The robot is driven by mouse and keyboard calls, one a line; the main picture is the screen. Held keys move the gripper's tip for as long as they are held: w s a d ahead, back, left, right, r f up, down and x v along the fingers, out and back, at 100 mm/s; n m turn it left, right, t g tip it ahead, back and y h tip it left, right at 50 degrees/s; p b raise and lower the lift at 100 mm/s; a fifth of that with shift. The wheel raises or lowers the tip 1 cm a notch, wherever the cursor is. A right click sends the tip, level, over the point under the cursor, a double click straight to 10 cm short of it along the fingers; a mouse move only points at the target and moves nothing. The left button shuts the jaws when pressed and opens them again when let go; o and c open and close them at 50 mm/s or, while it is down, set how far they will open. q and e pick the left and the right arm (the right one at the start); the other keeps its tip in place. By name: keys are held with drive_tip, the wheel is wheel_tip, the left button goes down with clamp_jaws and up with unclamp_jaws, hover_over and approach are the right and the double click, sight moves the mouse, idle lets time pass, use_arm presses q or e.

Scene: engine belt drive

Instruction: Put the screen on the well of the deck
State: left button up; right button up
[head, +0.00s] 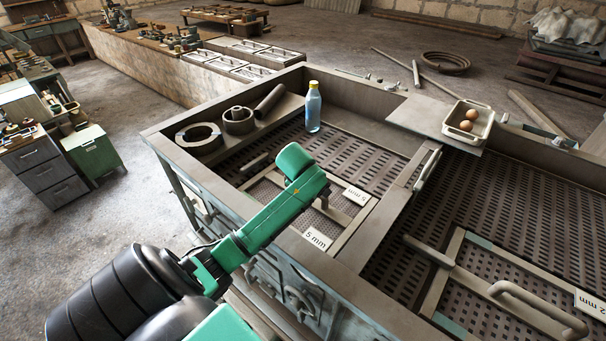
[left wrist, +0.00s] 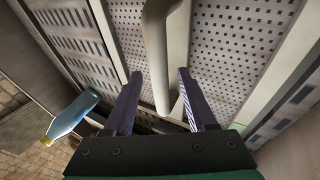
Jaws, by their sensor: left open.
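A framed screen with perforated mesh and "5 mm" labels (head: 317,239) lies in the left bay of the deck (head: 360,272). A second framed screen with a "2 mm" label (head: 590,305) and a curved handle (head: 538,310) lies in the right bay. My left arm reaches over the left bay and partly hides the 5 mm screen. In the left wrist view my left gripper (left wrist: 160,75) is open, with its fingers on either side of a grey handle bar (left wrist: 158,45) above perforated mesh. I cannot tell whether they touch it. My right gripper is out of view.
A blue bottle (head: 313,107) stands at the left bay's far side. Metal rings (head: 199,138) and a tube (head: 269,100) lie on the left ledge. A raised divider separates the bays.

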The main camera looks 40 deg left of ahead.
use_arm(q)
drive_tip(key=b+v, duration=0.2)
drive_tip(key=v, duration=0.9)
drive_tip(key=shift+b, duration=0.3)
drive_tip(key=shift+s, duration=0.15)
